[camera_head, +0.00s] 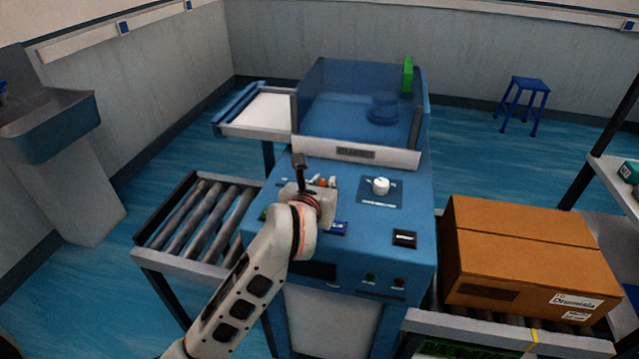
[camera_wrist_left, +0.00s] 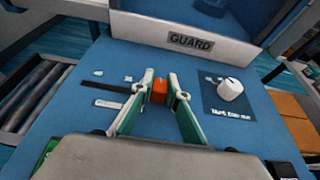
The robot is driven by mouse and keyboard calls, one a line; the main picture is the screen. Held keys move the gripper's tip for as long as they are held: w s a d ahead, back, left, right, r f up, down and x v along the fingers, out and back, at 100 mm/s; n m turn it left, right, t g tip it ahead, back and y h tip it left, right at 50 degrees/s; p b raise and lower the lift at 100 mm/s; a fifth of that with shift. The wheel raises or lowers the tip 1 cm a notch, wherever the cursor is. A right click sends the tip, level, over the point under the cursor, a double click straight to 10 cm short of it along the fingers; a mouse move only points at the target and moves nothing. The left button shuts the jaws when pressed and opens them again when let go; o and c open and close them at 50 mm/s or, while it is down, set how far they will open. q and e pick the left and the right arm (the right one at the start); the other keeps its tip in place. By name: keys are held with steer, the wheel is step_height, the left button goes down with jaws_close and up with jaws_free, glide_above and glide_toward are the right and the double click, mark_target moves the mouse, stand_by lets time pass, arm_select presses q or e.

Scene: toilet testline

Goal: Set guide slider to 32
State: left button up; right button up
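The guide slider shows in the wrist view as an orange knob (camera_wrist_left: 159,91) at the right end of the visible dark slot (camera_wrist_left: 108,86) on the blue panel. A small label lies below the slot, too small to read. My left gripper (camera_head: 321,184) is over the panel. In the wrist view its fingers (camera_wrist_left: 160,84) stand on either side of the knob, close to it. I cannot tell whether they touch it. In the head view the gripper and wrist cover most of the slider and its scale. My right gripper is not in view.
A white rotary knob (camera_head: 381,186) stands to the right of the slider. The "GUARD" bar (camera_wrist_left: 190,42) and clear cover (camera_head: 345,95) rise behind. Panel buttons lie in front. A roller conveyor (camera_head: 205,222) is at left, a cardboard box (camera_head: 530,250) at right.

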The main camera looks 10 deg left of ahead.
arm_select(q)
steer(key=o, duration=0.4)
steer(key=shift+d, duration=0.3)
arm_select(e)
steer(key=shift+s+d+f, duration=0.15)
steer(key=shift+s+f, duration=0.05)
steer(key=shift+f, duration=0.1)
arm_select(q)
steer(key=shift+s+a, duration=0.1)
steer(key=v, duration=1.2)
steer(key=shift+r, duration=0.1)
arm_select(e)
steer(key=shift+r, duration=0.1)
